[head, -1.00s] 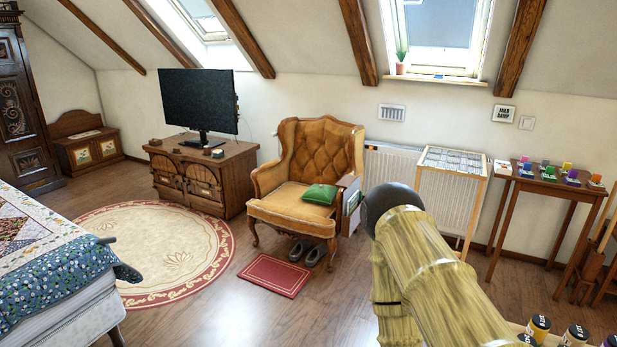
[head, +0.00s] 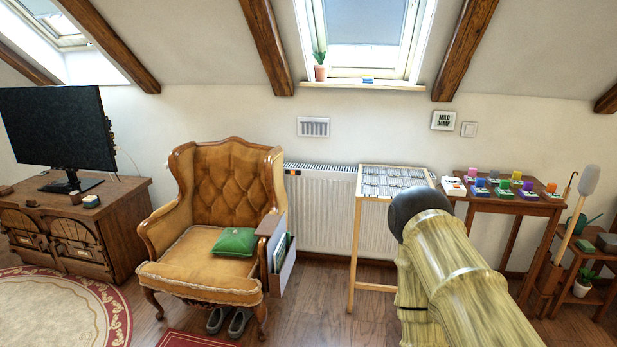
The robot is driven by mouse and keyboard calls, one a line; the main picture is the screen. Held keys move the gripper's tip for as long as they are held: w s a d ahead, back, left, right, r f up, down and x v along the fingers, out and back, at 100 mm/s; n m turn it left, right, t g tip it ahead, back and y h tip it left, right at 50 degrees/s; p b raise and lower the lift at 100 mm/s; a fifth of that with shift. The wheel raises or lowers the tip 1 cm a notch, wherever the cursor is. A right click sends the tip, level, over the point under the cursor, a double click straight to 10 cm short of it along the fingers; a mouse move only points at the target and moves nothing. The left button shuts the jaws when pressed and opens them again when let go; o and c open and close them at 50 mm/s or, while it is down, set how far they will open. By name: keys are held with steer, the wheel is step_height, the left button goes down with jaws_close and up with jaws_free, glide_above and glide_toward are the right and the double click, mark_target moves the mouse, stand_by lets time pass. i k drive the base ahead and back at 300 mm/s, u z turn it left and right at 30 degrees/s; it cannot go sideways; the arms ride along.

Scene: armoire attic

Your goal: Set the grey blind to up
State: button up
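In the head view, a grey blind (head: 362,20) covers the upper part of the skylight at the top centre. Bright glass shows below its lower edge, and its top is cut off by the picture edge. A second skylight (head: 50,22) at the top left is partly in view, with a greyish blind in its upper part. My arm reaches in from the lower right. Its fingers cannot be made out, so I cannot tell how my gripper stands.
A tan armchair (head: 205,280) with a green cushion (head: 234,242) stands left of centre. A glass-topped display table (head: 354,262) and a radiator (head: 315,215) stand below the skylight. A small plant (head: 320,72) sits on the sill. A side table (head: 537,212) with colourful items is at right.

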mark_target(384, 46)
steer(key=z, duration=0.3)
steer(key=i, duration=2.3)
steer(key=z, duration=0.2)
